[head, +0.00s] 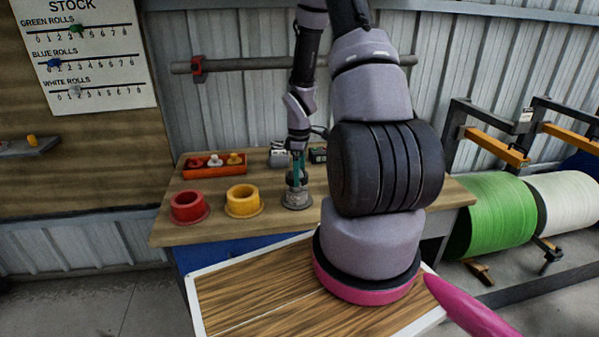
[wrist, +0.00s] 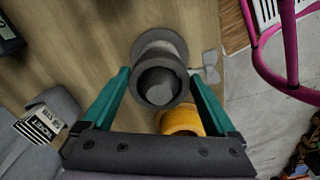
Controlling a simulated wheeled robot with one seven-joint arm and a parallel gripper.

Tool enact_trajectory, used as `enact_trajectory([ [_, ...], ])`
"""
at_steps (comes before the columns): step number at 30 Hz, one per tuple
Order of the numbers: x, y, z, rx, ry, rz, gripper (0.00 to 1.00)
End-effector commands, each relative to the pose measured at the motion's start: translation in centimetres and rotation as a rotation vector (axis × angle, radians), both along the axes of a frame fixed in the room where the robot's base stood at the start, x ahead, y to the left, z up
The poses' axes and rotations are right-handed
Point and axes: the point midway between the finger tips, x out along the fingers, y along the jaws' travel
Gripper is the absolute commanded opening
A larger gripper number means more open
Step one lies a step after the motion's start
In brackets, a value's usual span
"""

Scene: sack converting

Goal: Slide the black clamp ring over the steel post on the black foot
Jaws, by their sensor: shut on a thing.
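My gripper (head: 298,172) is over the table, its teal fingers pointing down. In the wrist view the fingers (wrist: 159,80) are shut on the black clamp ring (wrist: 146,91), one on each side. The ring also shows in the head view (head: 296,179) as a dark band. The grey top of the steel post (wrist: 160,92) shows through the ring's opening, roughly centred. Below the ring stands a grey round foot (head: 297,201), its flange also visible in the wrist view (wrist: 160,36). How far the ring is down around the post, or whether it is just above it, I cannot tell.
A yellow flanged ring (head: 242,201) stands close by, left of the foot, with a red one (head: 189,207) farther left. An orange tray (head: 214,165) with small parts lies behind them. Dark boxes (head: 318,154) stand at the back. Bare table (head: 180,232) lies in front.

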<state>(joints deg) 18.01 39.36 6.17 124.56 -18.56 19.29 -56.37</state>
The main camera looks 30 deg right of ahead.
Motion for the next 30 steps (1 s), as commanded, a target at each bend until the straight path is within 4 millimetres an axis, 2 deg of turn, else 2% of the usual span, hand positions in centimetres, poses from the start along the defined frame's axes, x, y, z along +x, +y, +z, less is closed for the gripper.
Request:
enact_trajectory([
  [3,0.0,0.0,0.0,-0.001,-0.001,0.000,0.00],
  [4,0.0,0.0,0.0,-0.001,-0.001,0.000,1.00],
  [14,0.1,0.0,0.6,0.000,-0.001,-0.001,1.00],
  [17,0.1,0.0,1.9,0.000,-0.004,-0.001,1.00],
  [27,0.1,-0.1,8.6,-0.001,-0.004,-0.002,1.00],
  [30,0.1,-0.1,9.9,-0.001,-0.003,-0.001,1.00],
])
